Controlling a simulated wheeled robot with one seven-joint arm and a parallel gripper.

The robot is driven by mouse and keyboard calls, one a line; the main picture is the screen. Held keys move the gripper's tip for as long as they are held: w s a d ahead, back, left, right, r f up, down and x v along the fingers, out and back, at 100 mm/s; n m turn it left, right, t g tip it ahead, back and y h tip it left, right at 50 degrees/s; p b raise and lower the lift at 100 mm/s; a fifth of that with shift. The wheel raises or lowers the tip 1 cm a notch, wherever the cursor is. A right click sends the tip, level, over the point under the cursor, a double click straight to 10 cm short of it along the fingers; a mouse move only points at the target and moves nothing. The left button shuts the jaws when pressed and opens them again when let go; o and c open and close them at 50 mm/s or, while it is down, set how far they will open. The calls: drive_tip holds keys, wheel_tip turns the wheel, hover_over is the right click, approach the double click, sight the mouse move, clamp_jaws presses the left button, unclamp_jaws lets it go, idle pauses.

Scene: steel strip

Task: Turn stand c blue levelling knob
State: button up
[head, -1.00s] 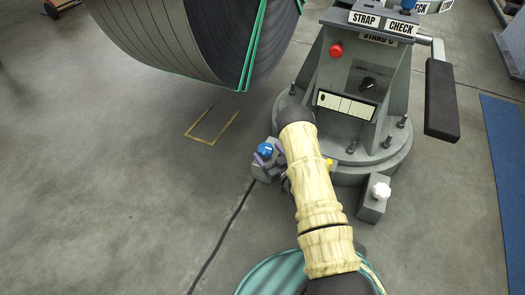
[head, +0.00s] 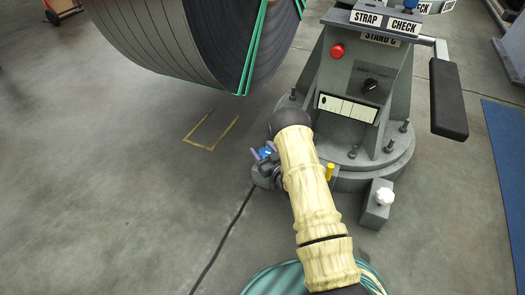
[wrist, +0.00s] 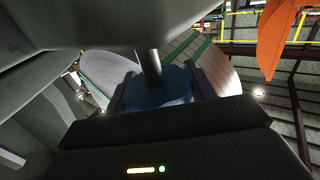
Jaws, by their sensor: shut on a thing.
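The grey stand C (head: 350,105) stands on a round bolted base at the right of the head view. The blue levelling knob (head: 268,152) sits on a small grey foot block at the left of that base. My gripper (head: 264,154) is shut on the knob, with purplish fingertips on either side of it. In the wrist view the blue knob (wrist: 165,90) is between the dark fingers, with a grey shaft running from it. My wrist and forearm hide part of the foot block and base in the head view.
A yellow knob (head: 330,172) and a white knob (head: 384,196) sit near the front of the base. A red button (head: 337,50) and black padded arm (head: 447,98) are on the stand. A large strip coil (head: 185,40) hangs over the upper left.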

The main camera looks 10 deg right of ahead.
sight(270, 152)
drive_tip(key=shift+r+m+h+p, duration=0.1)
drive_tip(key=shift+m+h+p, duration=0.2)
drive_tip(key=shift+h+p, duration=0.2)
